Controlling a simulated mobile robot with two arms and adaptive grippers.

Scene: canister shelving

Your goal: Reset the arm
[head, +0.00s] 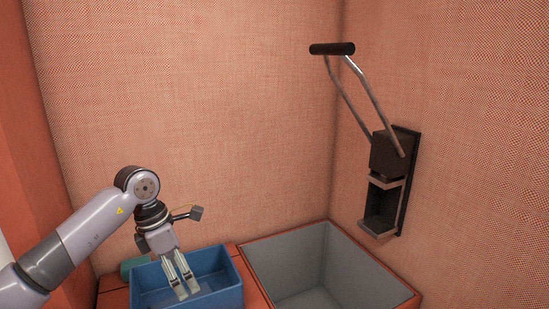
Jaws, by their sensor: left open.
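My left arm comes in from the left, and its gripper (183,291) points down over the blue bin (229,287). The gripper is open, and its two fingers show nothing between them. The fingertips overlap the inside of the bin in the picture; I cannot tell how deep they reach. No canister shows in the visible part of the blue bin. My right gripper is not in view.
A grey open bin (333,264) sits right of the blue bin and looks empty. A crusher with a long black-handled lever (332,48) is mounted on the right wall, lever raised. A green object (133,265) lies behind the blue bin at left.

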